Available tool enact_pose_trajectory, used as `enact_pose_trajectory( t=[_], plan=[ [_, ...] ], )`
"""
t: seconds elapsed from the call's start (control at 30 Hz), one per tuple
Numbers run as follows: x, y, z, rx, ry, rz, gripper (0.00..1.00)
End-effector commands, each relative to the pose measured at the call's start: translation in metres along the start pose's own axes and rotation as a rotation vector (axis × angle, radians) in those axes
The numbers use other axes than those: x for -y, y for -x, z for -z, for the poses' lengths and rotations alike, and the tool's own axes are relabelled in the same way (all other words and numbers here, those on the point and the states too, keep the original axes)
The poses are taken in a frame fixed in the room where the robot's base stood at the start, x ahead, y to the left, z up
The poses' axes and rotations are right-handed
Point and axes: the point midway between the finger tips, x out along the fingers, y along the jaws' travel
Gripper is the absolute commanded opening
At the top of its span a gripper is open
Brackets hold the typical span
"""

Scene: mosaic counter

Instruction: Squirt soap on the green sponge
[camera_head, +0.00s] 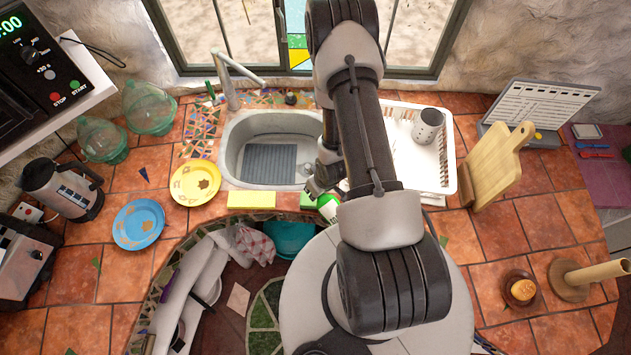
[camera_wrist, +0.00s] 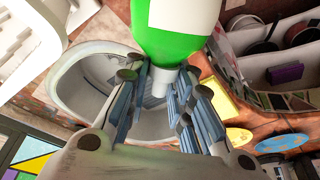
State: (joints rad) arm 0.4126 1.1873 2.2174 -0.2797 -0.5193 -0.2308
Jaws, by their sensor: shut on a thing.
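The soap bottle (camera_head: 328,208) is green with a white label. In the wrist view the bottle (camera_wrist: 175,38) fills the top middle, with its pale nozzle end (camera_wrist: 161,80) between the fingers. My gripper (camera_head: 318,190) is shut on the bottle near the sink's front edge, and its fingers (camera_wrist: 163,88) also show in the wrist view. The green sponge (camera_head: 305,200) lies on the sink's front ledge, just left of the bottle and partly hidden by my gripper. I cannot make out the green sponge in the wrist view. The bottle's exact tilt is unclear.
A yellow sponge (camera_head: 251,199) lies left of the green one, in front of the sink (camera_head: 232,150). Yellow (camera_head: 180,190) and blue (camera_head: 130,235) plates are further left. A white dish rack (camera_head: 448,160) with a grey cup (camera_head: 428,125) stands right, beside a wooden board (camera_head: 495,165).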

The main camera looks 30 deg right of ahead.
Motion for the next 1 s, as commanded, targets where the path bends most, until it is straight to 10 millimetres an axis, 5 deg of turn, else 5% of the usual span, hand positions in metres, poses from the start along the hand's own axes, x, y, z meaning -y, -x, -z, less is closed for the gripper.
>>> enact_pose_trajectory(
  t=[0.27,1.0],
  plan=[
    [0.001,-0.014,-0.002,0.227,0.0,-0.009,0.0],
    [-0.002,-0.021,-0.003,0.298,0.0,-0.012,0.0]
  ],
)
